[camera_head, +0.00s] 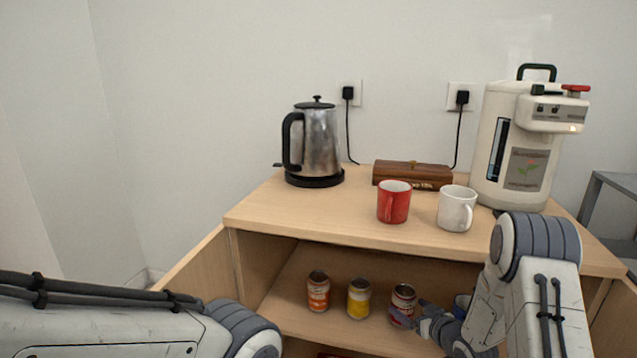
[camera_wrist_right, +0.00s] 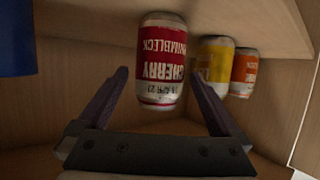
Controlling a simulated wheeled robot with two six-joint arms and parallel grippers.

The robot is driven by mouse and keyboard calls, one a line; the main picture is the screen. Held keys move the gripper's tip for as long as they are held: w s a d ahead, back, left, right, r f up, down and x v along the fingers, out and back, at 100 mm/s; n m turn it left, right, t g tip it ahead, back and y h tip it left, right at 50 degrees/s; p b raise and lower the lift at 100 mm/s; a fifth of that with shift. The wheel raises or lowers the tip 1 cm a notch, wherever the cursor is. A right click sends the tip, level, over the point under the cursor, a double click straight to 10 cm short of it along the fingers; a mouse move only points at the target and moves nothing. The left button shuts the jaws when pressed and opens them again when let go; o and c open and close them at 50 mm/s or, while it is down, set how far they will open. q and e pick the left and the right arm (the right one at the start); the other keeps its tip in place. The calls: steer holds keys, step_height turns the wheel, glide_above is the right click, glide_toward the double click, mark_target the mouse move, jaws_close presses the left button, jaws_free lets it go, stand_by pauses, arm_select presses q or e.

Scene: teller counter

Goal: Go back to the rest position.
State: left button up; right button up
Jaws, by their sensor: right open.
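My right gripper (camera_head: 410,310) reaches into the open shelf under the counter top, its fingers apart beside a red-and-white can (camera_head: 403,293). In the right wrist view this can (camera_wrist_right: 162,62) carries the word CHERRY and appears upside down. It shows between and beyond the two open fingertips (camera_wrist_right: 157,82), with gaps on both sides. I cannot tell whether a finger touches it. My left arm shows at the lower left of the head view, but its gripper is out of view.
A yellow can (camera_head: 358,299) and an orange can (camera_head: 318,291) stand left of the red-and-white can. A blue item (camera_wrist_right: 16,40) is on the other side. The counter top (camera_head: 300,222) above holds a red mug (camera_head: 394,203), white mug (camera_head: 456,209), kettle (camera_head: 318,145), wooden box (camera_head: 412,174) and dispenser (camera_head: 520,150).

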mark_target(400, 291)
steer(key=b+x, duration=0.1)
steer(key=x, duration=0.6)
steer(key=shift+a+f+b, duration=0.1)
steer(key=shift+b, duration=0.3)
step_height(400, 291, up, 3)
steer(key=shift+s+r+p, duration=0.1)
steer(key=shift+s+p, duration=0.05)
steer(key=shift+p, duration=0.7)
steer(key=shift+r, duration=0.4)
